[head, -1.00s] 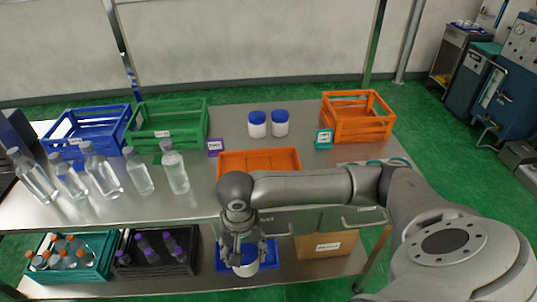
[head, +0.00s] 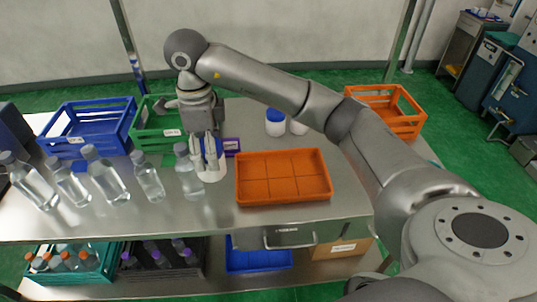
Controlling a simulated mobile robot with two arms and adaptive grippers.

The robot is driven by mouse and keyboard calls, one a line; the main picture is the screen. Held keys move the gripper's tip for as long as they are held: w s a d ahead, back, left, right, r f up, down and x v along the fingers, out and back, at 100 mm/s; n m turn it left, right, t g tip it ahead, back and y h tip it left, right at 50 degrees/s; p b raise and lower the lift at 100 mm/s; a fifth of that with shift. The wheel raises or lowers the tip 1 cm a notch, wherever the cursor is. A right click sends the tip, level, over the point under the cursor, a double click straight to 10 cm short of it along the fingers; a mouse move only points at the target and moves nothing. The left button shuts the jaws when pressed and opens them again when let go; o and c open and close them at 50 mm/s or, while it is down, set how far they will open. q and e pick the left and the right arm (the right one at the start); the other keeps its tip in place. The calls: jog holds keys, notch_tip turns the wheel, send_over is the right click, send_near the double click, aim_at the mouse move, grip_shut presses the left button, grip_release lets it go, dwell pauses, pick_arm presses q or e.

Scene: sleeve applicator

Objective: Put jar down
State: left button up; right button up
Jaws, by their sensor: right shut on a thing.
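My right gripper (head: 208,152) reaches down over the upper table and is shut on a white jar (head: 211,172) with a blue lid. The fingers hide much of the jar and its lid. The jar is upright, between a clear bottle (head: 188,178) and the orange divided tray (head: 284,202). It is at or very near the tabletop; I cannot tell if it touches. Two more white jars with blue lids (head: 275,123) stand behind the tray, one partly hidden by my arm. My left gripper is not in view.
Several clear bottles (head: 107,178) stand along the left of the table. Blue (head: 85,127) and green (head: 155,125) crates sit behind them, and a purple sign (head: 232,145) is close to the jar. An orange crate (head: 400,110) is at the back right. The lower shelf holds a blue tray (head: 259,265).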

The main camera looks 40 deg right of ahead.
jog(key=d+f+p, duration=0.1)
jog(key=d+f, duration=0.3)
jog(key=d+f+p, duration=0.2)
jog(key=d+f, duration=0.2)
jog(key=d+f+p, duration=0.2)
jog(key=d+f, duration=0.1)
jog(key=d, duration=0.2)
jog(key=shift+w+f, duration=0.1)
jog(key=shift+f, duration=0.65)
jog(key=shift+f, duration=0.15)
jog(key=o, duration=1.2)
